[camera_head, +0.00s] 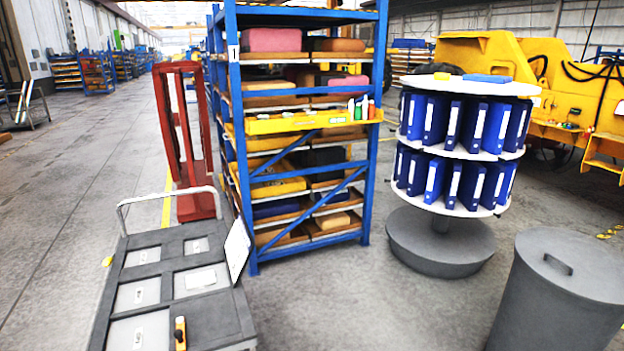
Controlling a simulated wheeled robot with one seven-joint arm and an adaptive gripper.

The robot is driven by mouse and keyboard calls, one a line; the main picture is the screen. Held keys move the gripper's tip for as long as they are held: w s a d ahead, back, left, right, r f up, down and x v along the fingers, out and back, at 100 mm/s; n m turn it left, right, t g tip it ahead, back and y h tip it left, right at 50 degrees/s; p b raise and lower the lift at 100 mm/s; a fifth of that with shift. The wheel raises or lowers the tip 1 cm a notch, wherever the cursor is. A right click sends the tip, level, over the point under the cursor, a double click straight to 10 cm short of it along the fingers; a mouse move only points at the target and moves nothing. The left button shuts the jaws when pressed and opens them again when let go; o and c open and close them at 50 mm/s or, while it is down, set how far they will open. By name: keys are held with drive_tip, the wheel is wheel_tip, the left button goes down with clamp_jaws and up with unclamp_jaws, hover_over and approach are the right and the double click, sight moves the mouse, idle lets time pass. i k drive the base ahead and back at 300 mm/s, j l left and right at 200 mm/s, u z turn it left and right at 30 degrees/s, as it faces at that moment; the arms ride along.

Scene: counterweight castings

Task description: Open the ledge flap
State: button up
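No part is plainly marked as the ledge flap, and I cannot tell which one it is. A yellow ledge (290,124) runs across the front of the blue rack (240,150) at mid height. Small bottles (358,108) in white, green and red stand at its right end. A white panel (237,248) stands tilted at the right edge of a grey trolley (138,257) in the left foreground. I cannot tell whether this panel is hinged. My gripper is not in view.
The trolley top has recessed compartments, and an orange-and-black item (180,333) lies on it. A round carousel of blue binders (440,252) and a grey lidded bin (555,300) stand right. A red frame (165,120) stands left of the rack. The floor between trolley and bin is clear.

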sight(260, 127)
drive_tip(key=i+l+z, duration=0.25)
drive_tip(key=i, duration=0.35)
drive_tip(key=i+l+z, duration=0.1)
drive_tip(key=i+z, duration=0.15)
drive_tip(key=i, duration=0.35)
